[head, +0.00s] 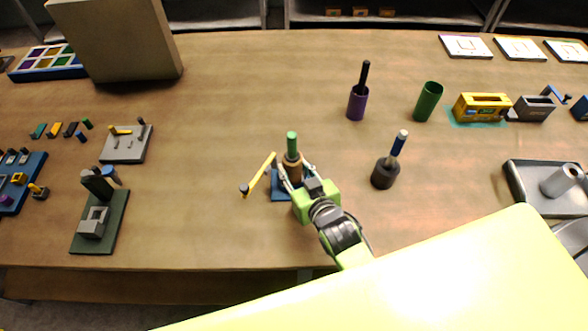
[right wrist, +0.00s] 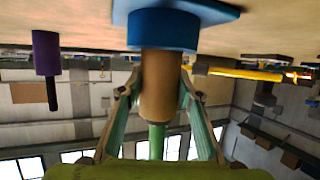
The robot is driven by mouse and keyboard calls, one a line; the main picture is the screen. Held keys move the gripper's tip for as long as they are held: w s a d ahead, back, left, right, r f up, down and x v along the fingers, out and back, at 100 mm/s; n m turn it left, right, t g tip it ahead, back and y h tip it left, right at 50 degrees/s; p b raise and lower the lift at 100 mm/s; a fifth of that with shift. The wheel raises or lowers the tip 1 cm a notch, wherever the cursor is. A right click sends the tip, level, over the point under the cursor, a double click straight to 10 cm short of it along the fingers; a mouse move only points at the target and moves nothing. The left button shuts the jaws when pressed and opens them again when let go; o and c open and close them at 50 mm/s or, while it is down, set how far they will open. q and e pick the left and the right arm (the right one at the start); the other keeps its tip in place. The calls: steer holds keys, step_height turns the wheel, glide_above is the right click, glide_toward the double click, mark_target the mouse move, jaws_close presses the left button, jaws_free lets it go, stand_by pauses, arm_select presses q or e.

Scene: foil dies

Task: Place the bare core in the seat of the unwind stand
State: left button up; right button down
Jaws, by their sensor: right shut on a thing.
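The bare core (head: 292,167) is a brown cylinder with a green rod standing out of its top. It stands upright at the blue unwind stand (head: 281,197). In the right wrist view, which is upside down, the brown core (right wrist: 160,88) meets the stand's round blue seat (right wrist: 162,30), and its lower end is hidden there. I cannot tell how deep it sits. My right gripper (head: 296,180) is shut on the core, with one finger on each side in the wrist view (right wrist: 160,90). My left gripper is not in view.
A yellow bar (head: 258,175) lies left of the stand. A purple cup (head: 357,103) with a dark rod, a green cup (head: 428,101) and a dark round holder (head: 385,174) with a blue-and-white-topped rod stand to the right. A grey fixture (head: 126,144) is at left.

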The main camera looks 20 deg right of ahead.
steer(key=shift+f, duration=0.15)
steer(key=c, duration=1.5)
jaws_free()
steer(key=shift+o, duration=0.2)
steer(key=shift+r, duration=0.2)
steer(key=shift+s, duration=0.25)
steer(key=b+v, duration=0.2)
steer(key=v, duration=0.9)
steer(key=shift+s+r, duration=0.15)
steer(key=shift+r, duration=0.05)
